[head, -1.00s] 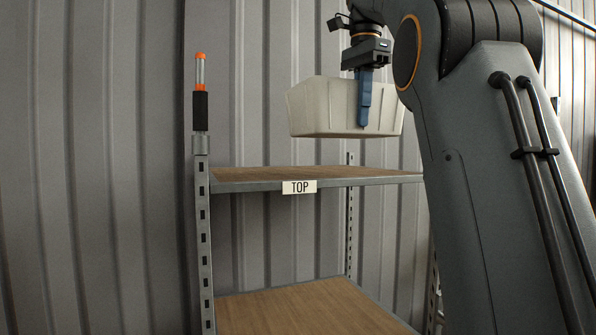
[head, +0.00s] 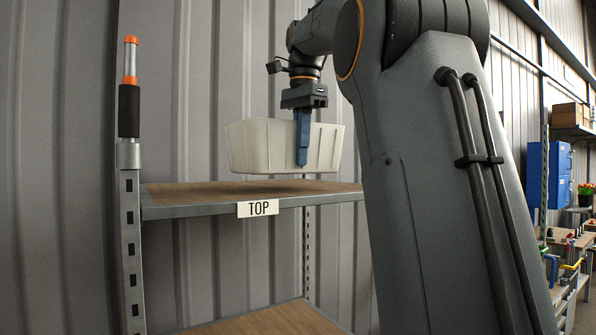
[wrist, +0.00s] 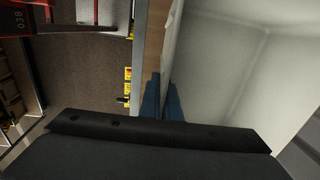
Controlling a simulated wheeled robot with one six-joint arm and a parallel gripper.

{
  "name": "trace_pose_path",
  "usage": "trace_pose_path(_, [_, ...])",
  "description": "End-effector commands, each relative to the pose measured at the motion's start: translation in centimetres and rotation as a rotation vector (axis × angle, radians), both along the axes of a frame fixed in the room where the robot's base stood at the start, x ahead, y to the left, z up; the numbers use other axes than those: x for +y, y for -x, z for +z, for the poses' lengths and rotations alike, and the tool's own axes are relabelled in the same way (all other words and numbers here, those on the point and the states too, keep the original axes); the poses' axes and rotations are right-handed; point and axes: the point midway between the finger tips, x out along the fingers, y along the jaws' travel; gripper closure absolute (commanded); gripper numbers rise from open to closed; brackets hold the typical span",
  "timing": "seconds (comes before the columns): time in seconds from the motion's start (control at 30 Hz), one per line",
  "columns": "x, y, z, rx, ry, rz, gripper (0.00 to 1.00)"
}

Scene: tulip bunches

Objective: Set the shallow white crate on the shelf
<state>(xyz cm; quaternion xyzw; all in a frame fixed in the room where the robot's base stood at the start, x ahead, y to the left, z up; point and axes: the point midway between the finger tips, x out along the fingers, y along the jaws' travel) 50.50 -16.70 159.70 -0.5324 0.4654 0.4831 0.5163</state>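The white crate (head: 262,147) hangs from my gripper (head: 302,162) just above the top board of the shelf (head: 215,192). My gripper is shut on the crate's near wall, with a blue finger down its outer face. A thin gap seems to show between the crate's bottom and the board. In the wrist view, the blue fingers (wrist: 162,98) pinch the wall of the crate (wrist: 215,75), and its inside looks empty. The crate hangs about level. My arm hides the right end of the shelf.
A metal post with an orange-tipped black rod (head: 129,95) rises at the shelf's left front corner. A lower board (head: 270,322) lies beneath. A corrugated wall stands close behind. A blue cabinet (head: 548,172) is far right.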

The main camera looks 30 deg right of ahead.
Motion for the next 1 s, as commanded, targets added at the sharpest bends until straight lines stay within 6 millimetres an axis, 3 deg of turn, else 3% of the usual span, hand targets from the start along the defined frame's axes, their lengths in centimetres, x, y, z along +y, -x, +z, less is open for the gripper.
trace_pose_path(0.43, [0.0,0.0,-3.8,-0.001,0.000,0.000,1.00])
trace_pose_path(0.87, [0.0,0.0,-4.4,-0.002,0.000,0.000,1.00])
trace_pose_path(1.0, [0.0,0.0,-4.4,0.000,0.000,0.000,0.78])
